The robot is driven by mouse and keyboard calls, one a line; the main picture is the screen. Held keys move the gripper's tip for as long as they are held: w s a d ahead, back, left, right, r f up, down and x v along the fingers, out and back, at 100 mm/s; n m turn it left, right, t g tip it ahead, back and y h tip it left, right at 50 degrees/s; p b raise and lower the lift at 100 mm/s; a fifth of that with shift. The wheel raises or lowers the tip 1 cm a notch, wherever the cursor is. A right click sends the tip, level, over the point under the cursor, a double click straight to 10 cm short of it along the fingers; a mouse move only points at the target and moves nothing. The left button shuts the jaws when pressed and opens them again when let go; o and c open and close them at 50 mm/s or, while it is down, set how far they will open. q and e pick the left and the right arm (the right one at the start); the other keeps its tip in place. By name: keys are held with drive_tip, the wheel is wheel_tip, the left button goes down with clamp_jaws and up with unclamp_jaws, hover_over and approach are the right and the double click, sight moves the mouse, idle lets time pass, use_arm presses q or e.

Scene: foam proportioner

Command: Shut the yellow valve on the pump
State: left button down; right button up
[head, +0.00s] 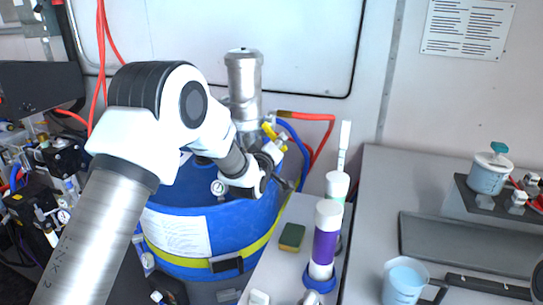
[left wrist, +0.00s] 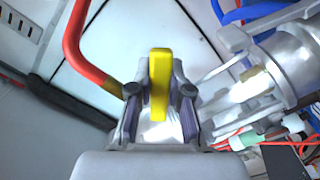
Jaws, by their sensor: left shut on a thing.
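The pump (head: 244,78) is a silver cylinder standing on top of a blue drum (head: 190,240). Its yellow valve (head: 268,130) shows as a small yellow handle at the pump's right side. In the left wrist view the yellow handle (left wrist: 159,75) stands lengthwise between the two fingers. My left gripper (head: 277,145) reaches over the drum to the valve. It also shows in the left wrist view (left wrist: 158,98), shut on the yellow handle. My arm hides part of the drum top and the pump's lower part. My right gripper is not in view.
Red hose (head: 308,117) and blue hose (head: 297,140) run close to the right of the valve. A purple-and-white bottle (head: 325,240) and a sponge (head: 291,237) stand on the narrow counter right of the drum. A light blue mug (head: 404,282) stands further right.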

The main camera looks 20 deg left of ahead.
use_arm(q)
drive_tip(key=n+b, duration=0.1)
drive_tip(key=n, duration=0.1)
drive_tip(key=d+r+n+b, duration=0.1)
drive_tip(key=n, duration=0.1)
drive_tip(key=shift+d+r+n+b, duration=0.1)
drive_tip(key=shift+r+n+b, duration=0.05)
drive_tip(key=shift+n+b, duration=0.15)
drive_tip(key=n, duration=0.1)
drive_tip(key=r+n+b, duration=0.1)
drive_tip(key=n, duration=0.1)
drive_tip(key=shift+d+r, duration=0.2)
drive_tip(key=shift+r+n+b, duration=0.4)
drive_tip(key=shift+n+b, duration=0.1)
drive_tip(key=shift+n, duration=0.4)
drive_tip(key=c, duration=1.3)
unclamp_jaws()
drive_tip(key=shift+w, duration=0.1)
drive_tip(key=shift+c, duration=0.2)
drive_tip(key=s, duration=1.2)
drive_tip(key=shift+d, duration=0.35)
